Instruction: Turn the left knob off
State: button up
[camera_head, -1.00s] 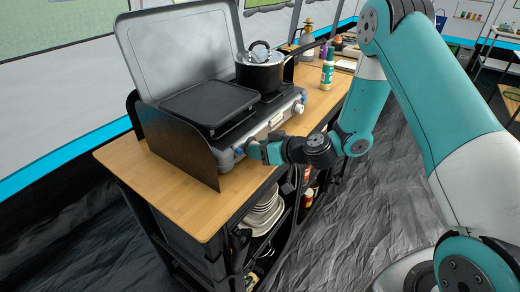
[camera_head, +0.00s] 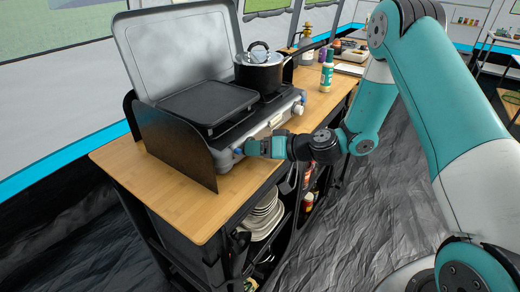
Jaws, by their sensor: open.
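The camping stove (camera_head: 222,152) stands on the wooden counter with its grey lid raised. The left knob (camera_head: 238,152) shows as a small bluish spot on the stove's front face, just left of my gripper, and its turn position is too small to tell. The right knob (camera_head: 298,110) is pale and sits farther along the same front face. My gripper (camera_head: 250,148) is open, level with the stove front and close to the left knob. I cannot tell whether the fingers touch the knob. Nothing shows held in it.
A black griddle (camera_head: 208,102) and a lidded pot (camera_head: 259,74) sit on the stove. A dark wind guard (camera_head: 180,150) stands at its left end. A bottle (camera_head: 327,72) stands on the counter (camera_head: 150,178) to the right. Plates (camera_head: 262,218) lie on the shelf below.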

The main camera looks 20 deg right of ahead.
jog(key=b+v, duration=0.2)
jog(key=v, duration=1.5)
jog(key=shift+s+d+b, duration=0.15)
jog(key=shift+d+b, duration=0.05)
jog(key=shift+b, duration=0.15)
jog(key=shift+a, duration=0.1)
